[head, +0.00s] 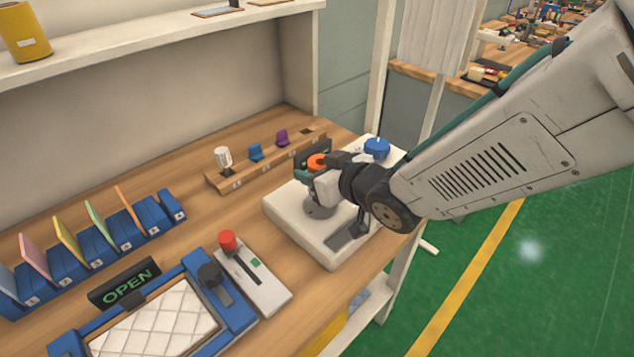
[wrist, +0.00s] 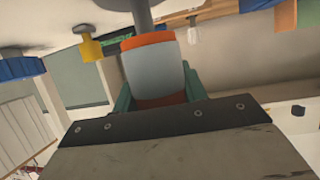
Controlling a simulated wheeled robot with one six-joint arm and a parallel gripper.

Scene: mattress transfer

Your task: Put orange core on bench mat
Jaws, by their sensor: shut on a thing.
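My gripper (head: 316,168) is shut on the orange core (head: 317,160), which shows orange between the teal fingers, above a white box-like device (head: 285,222). In the wrist view the core (wrist: 152,68) has orange ends and a pale grey-blue middle, between the green fingers (wrist: 160,92). Below it in the head view is a round grey part (head: 320,210) of the device; I cannot tell whether they touch. A white quilted pad (head: 155,325) in a blue frame (head: 235,312) lies at the front left; I cannot tell whether it is the bench mat.
A blue knob (head: 376,148) stands on the device's far right. A red-knobbed lever box (head: 262,287) and an OPEN sign (head: 124,283) are left. A wooden rack (head: 240,178) and blue slotted holders (head: 100,250) stand behind. Bare wooden bench (head: 190,225) lies between.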

